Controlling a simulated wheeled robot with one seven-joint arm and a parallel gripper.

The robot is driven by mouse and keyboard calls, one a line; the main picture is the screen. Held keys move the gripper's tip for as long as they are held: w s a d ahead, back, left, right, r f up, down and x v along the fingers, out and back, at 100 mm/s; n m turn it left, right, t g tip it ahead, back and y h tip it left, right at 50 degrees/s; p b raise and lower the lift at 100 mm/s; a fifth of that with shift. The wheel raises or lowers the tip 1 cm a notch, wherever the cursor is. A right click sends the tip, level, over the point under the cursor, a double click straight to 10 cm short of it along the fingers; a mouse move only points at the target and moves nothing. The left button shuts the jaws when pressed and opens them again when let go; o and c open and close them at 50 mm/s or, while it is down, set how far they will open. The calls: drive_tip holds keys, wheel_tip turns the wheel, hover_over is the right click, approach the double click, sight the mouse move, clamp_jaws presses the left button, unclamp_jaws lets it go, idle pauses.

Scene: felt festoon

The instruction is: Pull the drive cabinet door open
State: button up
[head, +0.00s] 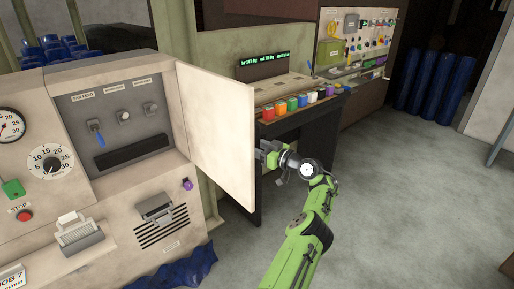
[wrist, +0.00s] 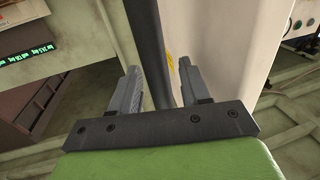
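The drive cabinet door (head: 215,130) is a cream panel, swung well out from the machine front. The cabinet recess (head: 125,125) is exposed, with a blue-handled lever (head: 97,133), knobs and a dark slot. My gripper (head: 264,152) is at the door's free edge, partly hidden behind it. In the wrist view my gripper (wrist: 158,85) has its fingers apart. A dark upright bar (wrist: 150,45) and the door's pale edge (wrist: 185,30) show between and beyond the fingers. I cannot tell whether a finger touches the door. No handle is clearly visible.
A bench (head: 285,105) with several coloured pots stands behind the door. A tool board (head: 355,45) is farther back. Blue rolls (head: 425,85) lean at the back wall. The grey floor (head: 400,200) on the right is clear. Blue felt (head: 180,270) lies below the machine.

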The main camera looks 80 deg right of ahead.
drive_tip(key=shift+s, duration=0.4)
drive_tip(key=v, duration=1.5)
drive_tip(key=shift+a+p, duration=0.2)
drive_tip(key=shift+p, duration=0.2)
